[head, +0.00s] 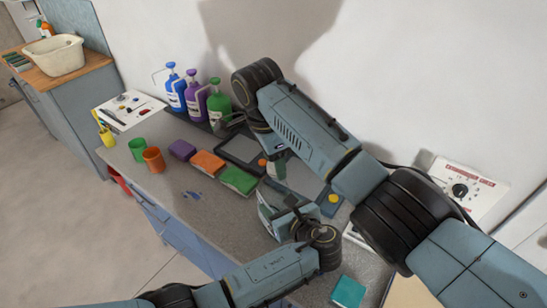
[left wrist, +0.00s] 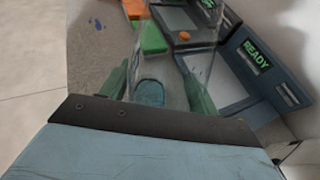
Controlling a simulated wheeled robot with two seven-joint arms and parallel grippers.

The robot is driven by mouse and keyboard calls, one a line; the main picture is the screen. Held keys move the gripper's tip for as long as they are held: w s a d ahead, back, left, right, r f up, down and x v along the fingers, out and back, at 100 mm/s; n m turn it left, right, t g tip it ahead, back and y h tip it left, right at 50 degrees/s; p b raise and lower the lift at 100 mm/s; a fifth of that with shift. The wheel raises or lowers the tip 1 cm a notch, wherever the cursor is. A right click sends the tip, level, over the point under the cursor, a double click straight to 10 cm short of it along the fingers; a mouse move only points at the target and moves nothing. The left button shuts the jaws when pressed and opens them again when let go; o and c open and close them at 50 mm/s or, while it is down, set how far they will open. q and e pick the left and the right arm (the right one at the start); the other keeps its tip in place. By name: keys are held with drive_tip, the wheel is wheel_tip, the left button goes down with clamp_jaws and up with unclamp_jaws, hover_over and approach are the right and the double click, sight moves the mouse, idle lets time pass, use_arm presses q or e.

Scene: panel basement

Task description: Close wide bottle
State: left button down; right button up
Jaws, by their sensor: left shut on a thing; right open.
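A clear, see-through bottle (left wrist: 172,62) stands out faintly in the left wrist view, between the green fingers of my left gripper (left wrist: 158,92). My left gripper is shut on it. A teal oval patch (left wrist: 150,92) shows through the bottle; I cannot tell what it is. In the head view my left gripper (head: 268,207) is low over the front of the counter, and the bottle is hard to make out. My right gripper (head: 276,168) is open, pointing down beyond the left one and partly hidden by my right forearm. I cannot make out a separate cap.
The grey counter (head: 205,215) holds purple, orange and green blocks (head: 208,163), green and orange cups (head: 153,159) and pump bottles (head: 193,97) at the back. A dark device (left wrist: 182,20) and a READY-display device (left wrist: 258,55) lie close by. A teal block (head: 348,292) sits at the front right.

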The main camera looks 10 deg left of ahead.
drive_tip(key=shift+r, duration=2.25)
drive_tip(key=shift+c, duration=0.4)
